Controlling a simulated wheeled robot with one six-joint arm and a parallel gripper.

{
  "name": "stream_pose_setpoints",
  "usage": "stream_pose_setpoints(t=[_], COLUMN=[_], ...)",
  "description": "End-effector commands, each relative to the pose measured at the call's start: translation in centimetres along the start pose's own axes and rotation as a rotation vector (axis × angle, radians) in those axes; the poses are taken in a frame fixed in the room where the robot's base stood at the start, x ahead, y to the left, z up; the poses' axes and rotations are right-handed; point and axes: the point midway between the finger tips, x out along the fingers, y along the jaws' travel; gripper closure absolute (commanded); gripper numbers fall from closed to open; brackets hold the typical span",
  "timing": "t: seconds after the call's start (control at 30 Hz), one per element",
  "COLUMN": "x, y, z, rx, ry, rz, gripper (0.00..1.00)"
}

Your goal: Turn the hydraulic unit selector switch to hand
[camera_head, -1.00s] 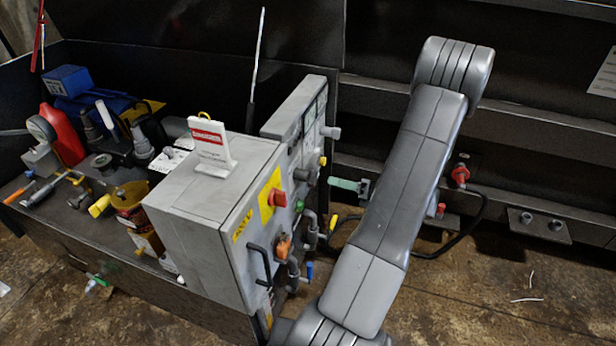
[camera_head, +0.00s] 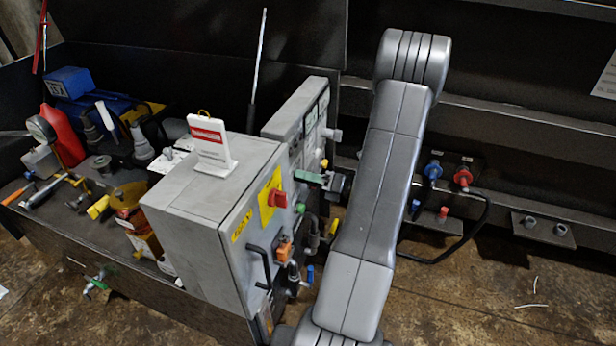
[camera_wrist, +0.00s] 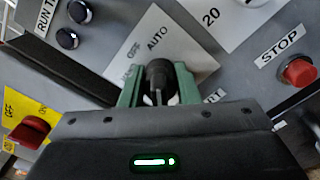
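The black selector switch (camera_wrist: 160,76) sits on a pale plate (camera_wrist: 180,40) in the wrist view, with OFF and AUTO printed above it. No HAND label is readable; the lower left of the plate is partly hidden. The knob's setting is hard to tell. My gripper (camera_wrist: 160,72) has its two green fingers on either side of the knob, with narrow gaps that make contact uncertain. In the head view my gripper (camera_head: 308,178) reaches the panel side of the grey control box (camera_head: 195,195); the switch is hidden there.
A red STOP button (camera_wrist: 299,72) lies to the right of the switch and two dark buttons (camera_wrist: 68,38) to the upper left. A red rotary switch (camera_wrist: 30,132) on yellow is at lower left. Pipes and an orange-handled part (camera_head: 284,250) stick out below the panel.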

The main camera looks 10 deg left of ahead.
Motion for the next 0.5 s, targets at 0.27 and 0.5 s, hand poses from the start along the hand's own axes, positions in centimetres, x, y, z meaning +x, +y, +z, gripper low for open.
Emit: stream_pose_setpoints(t=[0.27, 0.5], x=[-0.03, -0.04], y=[-0.01, 0.03], z=[-0.01, -0.02], rx=[-0.014, -0.106], ry=[0.0, 0.001], rz=[0.0, 0.0], gripper=[0.94, 0.94])
